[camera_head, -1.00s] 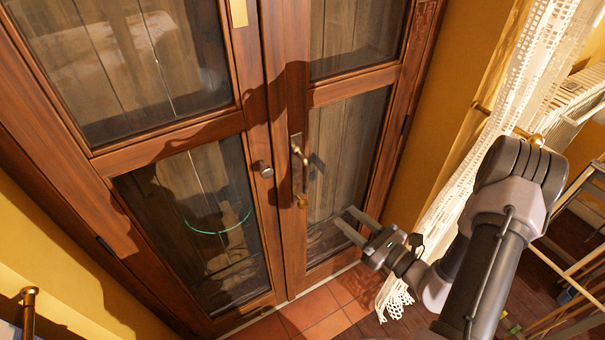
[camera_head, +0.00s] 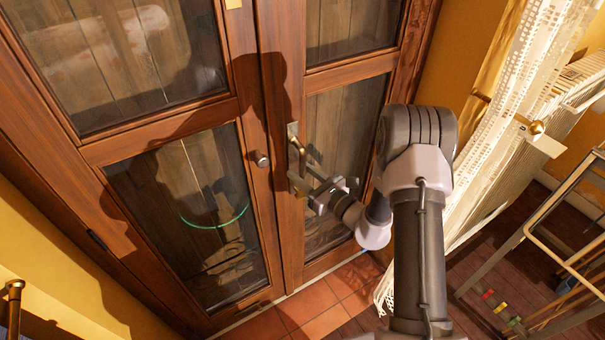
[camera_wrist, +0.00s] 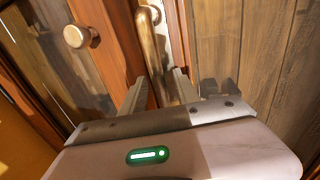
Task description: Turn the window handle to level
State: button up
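The brass window handle (camera_head: 296,146) is on the frame of the right glazed door, and its lever hangs down, close to upright. Its lower part is hidden by my gripper in the head view. In the wrist view the lever (camera_wrist: 153,50) runs down between my two fingers. My gripper (camera_head: 304,178) is at the lower part of the lever in the head view. In the wrist view my gripper (camera_wrist: 159,82) is open, one finger on each side of the lever. A gap shows on the left; I cannot tell whether the right finger touches.
A round knob (camera_head: 261,158) sits on the left door, just left of the handle; it also shows in the wrist view (camera_wrist: 80,36). A white lace curtain (camera_head: 515,110) hangs at the right. A wooden rack (camera_head: 545,245) stands at the lower right.

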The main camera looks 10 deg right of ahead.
grip_shut()
dwell(1.4)
